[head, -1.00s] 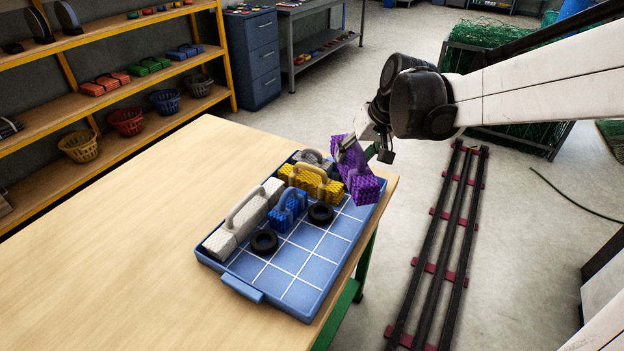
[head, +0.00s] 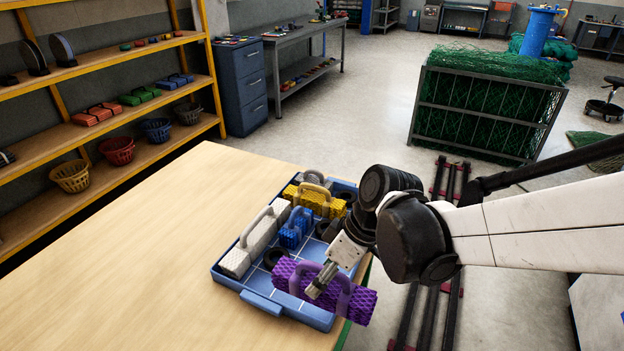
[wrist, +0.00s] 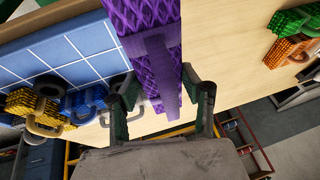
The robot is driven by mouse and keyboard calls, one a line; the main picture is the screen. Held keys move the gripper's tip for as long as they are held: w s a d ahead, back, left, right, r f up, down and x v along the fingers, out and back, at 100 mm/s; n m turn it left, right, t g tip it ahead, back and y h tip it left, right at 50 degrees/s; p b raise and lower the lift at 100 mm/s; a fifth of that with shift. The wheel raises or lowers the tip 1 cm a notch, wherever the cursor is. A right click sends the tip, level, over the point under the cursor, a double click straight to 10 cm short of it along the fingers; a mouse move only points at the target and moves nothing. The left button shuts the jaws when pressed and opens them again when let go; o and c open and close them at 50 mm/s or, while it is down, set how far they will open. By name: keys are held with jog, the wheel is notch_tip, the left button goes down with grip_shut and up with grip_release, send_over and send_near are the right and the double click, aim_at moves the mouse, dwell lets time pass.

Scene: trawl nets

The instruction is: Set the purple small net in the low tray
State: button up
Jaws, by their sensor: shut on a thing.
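The purple small net (head: 297,279) is a textured roll with a handle. My gripper (head: 318,288) is shut on its handle and holds it over the front part of the low tray, apparently above the tray surface. In the wrist view the purple net (wrist: 148,20) lies between my gripper's fingers (wrist: 160,92). The blue low tray (head: 262,301) with white grid lines sits on the table. It holds a long white net (head: 262,236), a small blue net (head: 291,236), a yellow net (head: 312,199) and a grey one (head: 318,179) at the back. My arm hides the tray's right side.
A black ring (head: 273,258) lies in the tray, close behind the purple net. Another ring (head: 322,227) is partly hidden by my arm. The wooden table (head: 130,265) is clear left of the tray. Shelves with baskets (head: 118,150) stand at the left.

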jog(key=shift+w+a+f+b, duration=0.2)
jog(key=shift+w+a+f, duration=0.85)
jog(key=shift+a+f, duration=0.55)
jog(key=shift+w+a+f+b, duration=0.15)
jog(key=shift+w+a+f, duration=0.95)
jog(key=shift+f, duration=0.75)
jog(key=shift+w+a+f+b, duration=0.2)
jog(key=shift+w+a+f, duration=0.75)
jog(key=shift+a+f, duration=0.7)
jog(key=shift+d+f, duration=0.15)
jog(key=shift+f, duration=0.15)
jog(key=o, duration=1.3)
jog(key=shift+r, duration=0.2)
